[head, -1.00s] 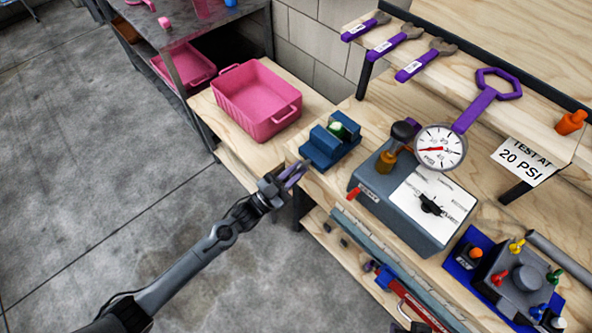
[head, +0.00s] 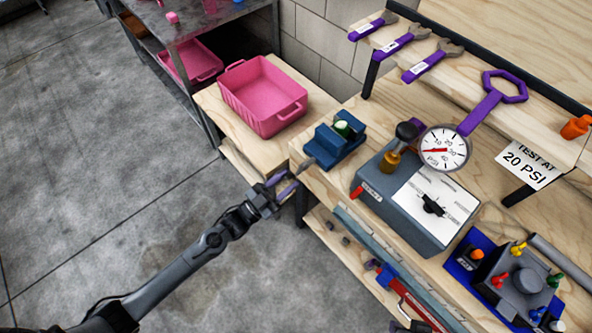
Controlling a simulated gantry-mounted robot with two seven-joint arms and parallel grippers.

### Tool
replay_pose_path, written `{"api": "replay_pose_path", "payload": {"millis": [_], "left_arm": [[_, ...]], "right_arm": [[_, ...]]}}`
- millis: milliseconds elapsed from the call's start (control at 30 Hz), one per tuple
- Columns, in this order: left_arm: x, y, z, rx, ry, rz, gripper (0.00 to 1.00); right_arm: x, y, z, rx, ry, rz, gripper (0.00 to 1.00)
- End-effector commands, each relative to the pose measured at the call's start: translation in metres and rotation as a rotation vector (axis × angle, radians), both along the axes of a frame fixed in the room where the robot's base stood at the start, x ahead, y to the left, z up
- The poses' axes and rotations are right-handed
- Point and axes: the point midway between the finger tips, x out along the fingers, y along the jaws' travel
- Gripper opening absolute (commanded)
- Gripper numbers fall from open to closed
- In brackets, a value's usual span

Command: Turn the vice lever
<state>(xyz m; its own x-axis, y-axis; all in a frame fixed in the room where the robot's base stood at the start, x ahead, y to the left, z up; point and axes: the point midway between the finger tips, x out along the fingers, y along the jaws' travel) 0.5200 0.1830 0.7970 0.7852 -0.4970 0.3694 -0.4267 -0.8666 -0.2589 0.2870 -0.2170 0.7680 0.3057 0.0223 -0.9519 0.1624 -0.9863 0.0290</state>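The blue vice (head: 325,147) stands at the left end of the wooden workbench, with a green and white round part (head: 342,128) between its jaws. A thin grey piece, which looks like the vice lever (head: 305,165), sticks out from its near left side toward the gripper. My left gripper (head: 291,180) is just below and left of the vice, off the bench's edge. Its purple fingers are apart, and nothing shows between them. The fingertips are close to the lever; I cannot tell whether they touch it. My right gripper is not in view.
A pink bin (head: 262,97) sits on the lower wooden surface left of the vice. A grey test box (head: 400,215) with a pressure gauge (head: 443,148) stands to the right. Open floor lies left.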

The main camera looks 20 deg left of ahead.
Motion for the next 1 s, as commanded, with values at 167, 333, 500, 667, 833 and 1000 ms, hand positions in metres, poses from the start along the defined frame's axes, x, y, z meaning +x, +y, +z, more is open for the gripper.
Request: {"api": "replay_pose_path", "payload": {"millis": [167,333,500,667,833,1000], "left_arm": [[-0.023,0.015,-0.01,0.001,0.002,0.001,0.36],[-0.036,0.023,-0.017,0.0,0.0,0.0,0.36],[-0.041,0.026,-0.019,0.001,0.0,0.0,0.36],[-0.041,0.026,-0.019,0.001,0.0,0.0,0.36],[-0.041,0.026,-0.019,0.001,0.0,0.0,0.36],[-0.046,0.026,-0.023,-0.001,0.014,0.0,0.36]], "right_arm": [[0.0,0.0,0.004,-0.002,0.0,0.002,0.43],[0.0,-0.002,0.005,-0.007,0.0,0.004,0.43],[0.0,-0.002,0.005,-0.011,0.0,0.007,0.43],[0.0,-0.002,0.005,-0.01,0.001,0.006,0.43],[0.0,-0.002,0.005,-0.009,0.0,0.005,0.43],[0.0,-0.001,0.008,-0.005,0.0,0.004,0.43]]}}
